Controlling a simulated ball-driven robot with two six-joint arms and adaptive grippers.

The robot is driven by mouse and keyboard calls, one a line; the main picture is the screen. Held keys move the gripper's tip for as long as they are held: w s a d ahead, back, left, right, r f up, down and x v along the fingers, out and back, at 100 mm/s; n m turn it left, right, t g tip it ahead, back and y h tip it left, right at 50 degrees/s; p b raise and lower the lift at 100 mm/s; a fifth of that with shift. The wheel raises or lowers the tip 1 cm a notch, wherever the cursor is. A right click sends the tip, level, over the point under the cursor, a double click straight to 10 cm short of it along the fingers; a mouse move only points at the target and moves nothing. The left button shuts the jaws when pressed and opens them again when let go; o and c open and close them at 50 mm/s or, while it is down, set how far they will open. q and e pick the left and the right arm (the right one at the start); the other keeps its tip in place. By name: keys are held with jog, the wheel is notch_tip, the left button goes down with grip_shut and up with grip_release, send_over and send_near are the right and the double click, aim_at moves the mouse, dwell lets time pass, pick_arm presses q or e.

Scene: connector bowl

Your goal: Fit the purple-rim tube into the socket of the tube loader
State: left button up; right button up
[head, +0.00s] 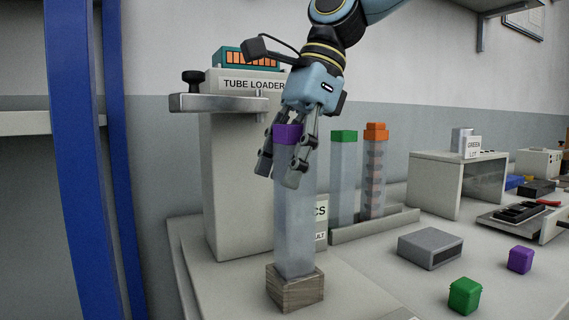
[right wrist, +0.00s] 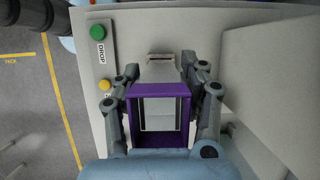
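The purple-rim tube (head: 294,225) is a tall, square, clear tube standing nearly upright on a wooden block (head: 295,288). My right gripper (head: 280,168) comes down from above, with a finger on each side of its purple rim. In the right wrist view my right gripper (right wrist: 162,100) has both fingers against the sides of the purple rim (right wrist: 162,90), and I look down into the tube's open top. The grey tube loader (head: 232,170) stands behind, its ledge (head: 220,103) sticking out left under a black knob. I cannot make out its socket. My left gripper is out of view.
A green-topped tube (head: 343,180) and an orange-topped tube (head: 374,180) stand in a rack behind. A grey box (head: 430,247), a green cube (head: 465,295) and a purple cube (head: 520,260) lie at right. A green DROP button (right wrist: 97,32) shows in the right wrist view.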

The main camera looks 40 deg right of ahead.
jog(key=o, duration=0.4)
jog(key=shift+c, duration=0.2)
jog(key=shift+r, duration=0.1)
jog(key=v, duration=1.2)
jog(key=shift+a, duration=0.1)
